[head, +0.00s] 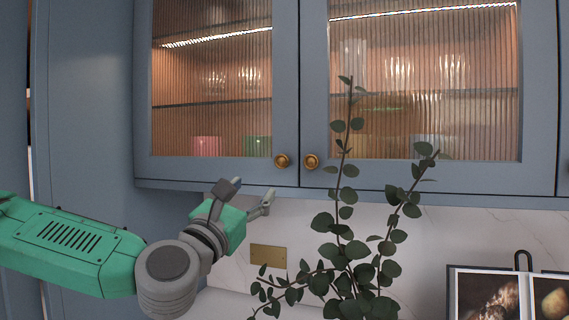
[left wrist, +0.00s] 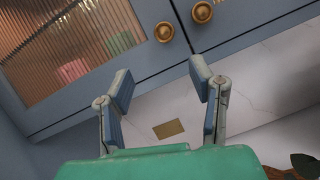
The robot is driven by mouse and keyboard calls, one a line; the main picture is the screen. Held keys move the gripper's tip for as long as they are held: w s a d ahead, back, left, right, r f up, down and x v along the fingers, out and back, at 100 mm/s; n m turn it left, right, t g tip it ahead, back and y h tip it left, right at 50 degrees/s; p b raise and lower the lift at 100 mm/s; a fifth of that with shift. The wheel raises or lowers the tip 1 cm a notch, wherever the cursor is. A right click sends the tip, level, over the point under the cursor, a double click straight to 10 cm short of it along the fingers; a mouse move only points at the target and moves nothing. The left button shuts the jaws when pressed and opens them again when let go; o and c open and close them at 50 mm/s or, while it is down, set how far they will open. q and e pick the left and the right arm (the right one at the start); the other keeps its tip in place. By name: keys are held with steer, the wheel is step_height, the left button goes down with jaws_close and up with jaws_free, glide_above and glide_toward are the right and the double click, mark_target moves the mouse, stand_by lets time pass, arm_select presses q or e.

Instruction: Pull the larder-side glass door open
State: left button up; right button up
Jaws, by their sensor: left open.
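Two blue-framed doors with ribbed glass hang side by side on the wall cabinet, both shut. The left glass door (head: 285,80) is beside a tall blue panel and has a round brass knob (head: 281,160) at its lower right corner. That knob also shows in the left wrist view (left wrist: 164,32). The right glass door (head: 313,70) has a matching brass knob (head: 311,161) at its lower left. My left gripper (head: 248,193) is open and empty, below the left door's knob and apart from it. In the left wrist view, the knob lies beyond the spread fingertips (left wrist: 161,80). My right gripper is out of view.
A leafy plant (head: 350,250) rises in front of the right door, right of my left gripper. A brass plate (head: 268,256) is on the pale marbled wall below the cabinet. An open picture book (head: 490,290) stands at lower right. The tall blue panel (head: 85,110) is at left.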

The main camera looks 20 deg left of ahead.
mark_target(280, 163)
arm_select(q)
steer(key=p+x, duration=0.1)
steer(key=x, duration=0.2)
steer(key=d+p+x, duration=0.1)
steer(key=x, duration=0.3)
steer(key=d+p+x, duration=0.1)
steer(key=x, duration=0.2)
steer(key=shift+w+r, duration=0.15)
steer(key=shift+w+d+r+p, duration=0.1)
steer(key=shift+w+r+p, duration=0.1)
steer(key=shift+r+p, duration=0.1)
steer(key=shift+w+r, duration=0.15)
steer(key=shift+w, duration=0.05)
steer(key=shift+w+a, duration=0.2)
steer(key=shift+a, duration=0.1)
steer(key=shift+w+a+f, duration=0.2)
steer(key=shift+a+f, duration=0.05)
steer(key=shift+a, duration=0.45)
steer(key=c, duration=0.5)
steer(key=shift+s+d, duration=0.1)
steer(key=shift+d, duration=0.2)
jaws_close()
steer(key=shift+d+r, duration=0.2)
steer(key=shift+d, duration=0.05)
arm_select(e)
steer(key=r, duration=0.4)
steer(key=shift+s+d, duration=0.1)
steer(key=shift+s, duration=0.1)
